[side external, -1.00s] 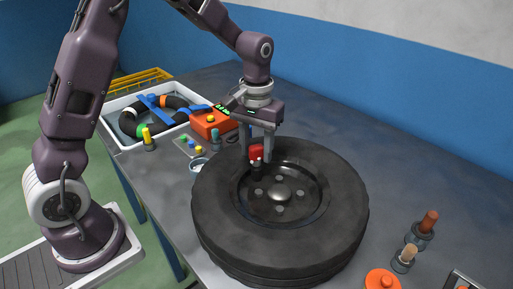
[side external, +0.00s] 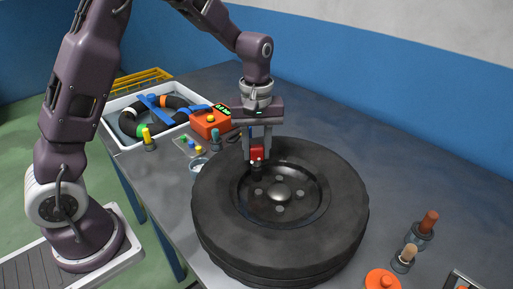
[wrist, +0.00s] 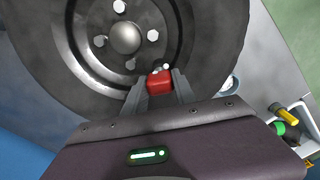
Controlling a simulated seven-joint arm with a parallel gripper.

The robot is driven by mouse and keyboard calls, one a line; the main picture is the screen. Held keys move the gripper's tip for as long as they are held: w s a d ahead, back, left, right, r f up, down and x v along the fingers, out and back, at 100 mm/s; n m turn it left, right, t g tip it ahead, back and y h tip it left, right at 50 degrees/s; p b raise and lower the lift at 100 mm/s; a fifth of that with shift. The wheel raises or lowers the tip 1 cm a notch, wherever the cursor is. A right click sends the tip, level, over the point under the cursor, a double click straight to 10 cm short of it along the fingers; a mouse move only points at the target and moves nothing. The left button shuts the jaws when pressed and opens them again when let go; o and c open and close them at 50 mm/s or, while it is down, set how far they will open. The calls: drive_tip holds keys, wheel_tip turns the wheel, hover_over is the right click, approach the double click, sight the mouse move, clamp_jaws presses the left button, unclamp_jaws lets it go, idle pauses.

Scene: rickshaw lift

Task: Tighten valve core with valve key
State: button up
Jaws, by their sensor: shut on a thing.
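A black tire on a dark wheel rim (side external: 280,231) lies flat on the table. My gripper (side external: 257,156) points down over the rim's left rear part, shut on a red block-like piece, which I take to be the valve key (side external: 257,153). A dark stem shows just below it at the rim; whether the key is seated on the valve core is hidden. In the wrist view my gripper (wrist: 160,86) has its two fingers on either side of the red key (wrist: 159,81). Small pale bits show just beyond the key.
A white tray (side external: 112,140) with a black ring-shaped tube and an orange device (side external: 210,122) stand at the back left. Wooden-handled tools (side external: 428,222) and an orange round item (side external: 382,280) are at the right front.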

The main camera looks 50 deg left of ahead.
drive_tip(key=m, duration=0.9)
drive_tip(key=shift+m, duration=0.3)
drive_tip(key=m, duration=0.5)
drive_tip(key=shift+m, duration=0.3)
drive_tip(key=shift+r, duration=3)
